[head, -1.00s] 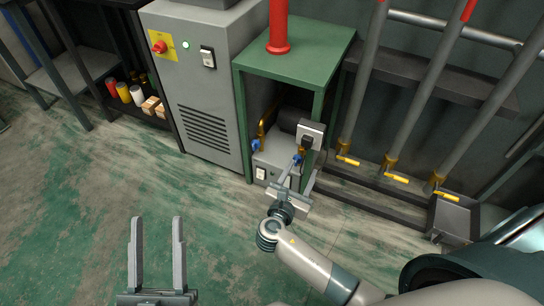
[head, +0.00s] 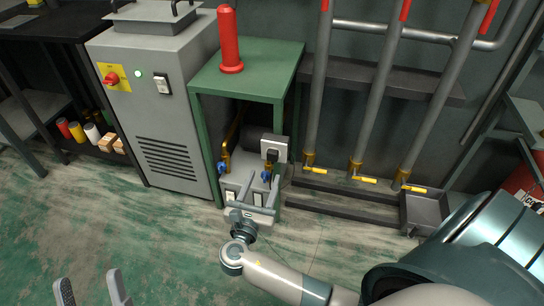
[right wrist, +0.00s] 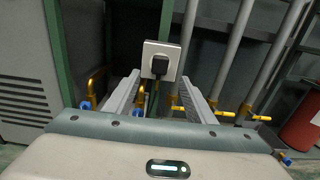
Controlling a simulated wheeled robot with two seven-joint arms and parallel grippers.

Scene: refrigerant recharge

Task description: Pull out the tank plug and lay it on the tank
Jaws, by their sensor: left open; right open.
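A black plug (head: 272,155) sits in a pale square socket plate (head: 280,146) at the front right leg of the green stand. In the right wrist view the plug (right wrist: 160,66) is upright in its plate, just beyond the fingertips. My right gripper (head: 260,188) is open and empty below the plug; its fingers (right wrist: 160,95) spread to either side of it, apart from it. A grey unit (head: 236,183) with blue-handled valves stands under the green stand, partly hidden by my gripper; I cannot tell whether this is the tank. My left gripper (head: 90,285) is open and empty, low at the left.
The green stand (head: 262,72) carries a red cylinder (head: 229,45). A grey cabinet (head: 165,110) with a red knob stands to its left. Pipes with yellow handles (head: 363,180) and a grey bin (head: 424,210) are at right. The floor in front is clear.

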